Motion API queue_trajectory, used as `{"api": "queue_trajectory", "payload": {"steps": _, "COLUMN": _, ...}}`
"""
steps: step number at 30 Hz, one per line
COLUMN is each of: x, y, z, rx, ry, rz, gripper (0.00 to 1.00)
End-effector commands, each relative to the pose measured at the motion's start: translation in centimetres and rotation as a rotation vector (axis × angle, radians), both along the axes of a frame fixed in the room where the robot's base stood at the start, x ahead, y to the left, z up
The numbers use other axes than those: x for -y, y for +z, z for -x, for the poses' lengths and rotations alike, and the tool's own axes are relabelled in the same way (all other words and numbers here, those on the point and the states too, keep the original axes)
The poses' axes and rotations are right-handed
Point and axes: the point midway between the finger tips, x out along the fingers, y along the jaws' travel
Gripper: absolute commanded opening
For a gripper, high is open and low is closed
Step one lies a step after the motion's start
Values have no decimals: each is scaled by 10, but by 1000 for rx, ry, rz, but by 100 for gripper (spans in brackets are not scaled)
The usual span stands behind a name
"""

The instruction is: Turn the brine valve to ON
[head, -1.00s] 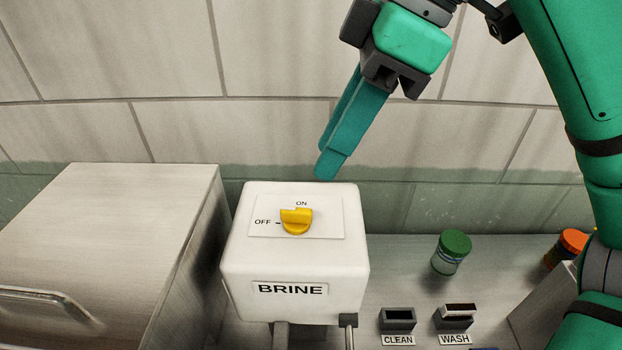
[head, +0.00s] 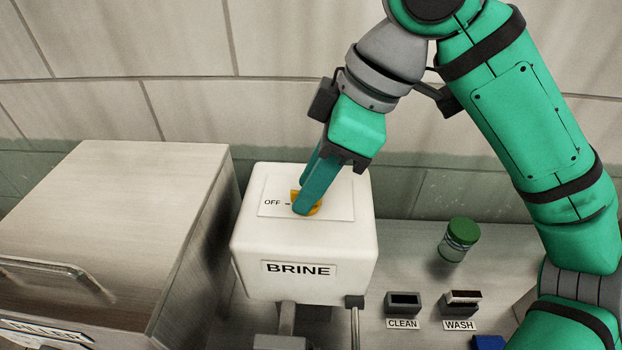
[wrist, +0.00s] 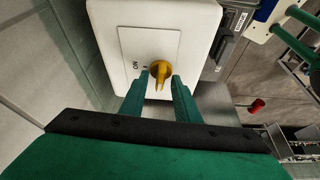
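The white BRINE box (head: 310,240) carries a yellow valve knob (head: 313,208) on its top plate, also seen in the wrist view (wrist: 160,70). The OFF label (head: 272,203) is left of the knob in the head view, where ON is hidden behind my fingers. My gripper (wrist: 160,80) is over the knob, its fingers apart on either side of the ridge. Whether they touch the knob, I cannot tell.
A metal cabinet (head: 120,190) with a handle stands left of the box. To the right are a green-lidded jar (head: 460,240) and the CLEAN (head: 403,303) and WASH (head: 461,302) holders. A tiled wall (head: 190,105) is behind.

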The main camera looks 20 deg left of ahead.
Motion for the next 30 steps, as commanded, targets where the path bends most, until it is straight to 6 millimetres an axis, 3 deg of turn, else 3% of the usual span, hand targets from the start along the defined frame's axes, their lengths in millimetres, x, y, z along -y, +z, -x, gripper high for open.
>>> {"api": "queue_trajectory", "payload": {"steps": 4, "x": 1, "y": 0, "z": 0, "rx": 0, "ry": -1, "rz": 0, "gripper": 29}}
{"api": "queue_trajectory", "payload": {"steps": 8, "x": 0, "y": 0, "z": 0, "rx": -1, "ry": 0, "rz": 0, "gripper": 0}}
{"api": "queue_trajectory", "payload": {"steps": 20, "x": 0, "y": 0, "z": 0, "rx": 1, "ry": -39, "rz": -1, "gripper": 0}}
{"api": "queue_trajectory", "payload": {"steps": 30, "x": 0, "y": 1, "z": 3, "rx": 3, "ry": -258, "rz": -2, "gripper": 0}}
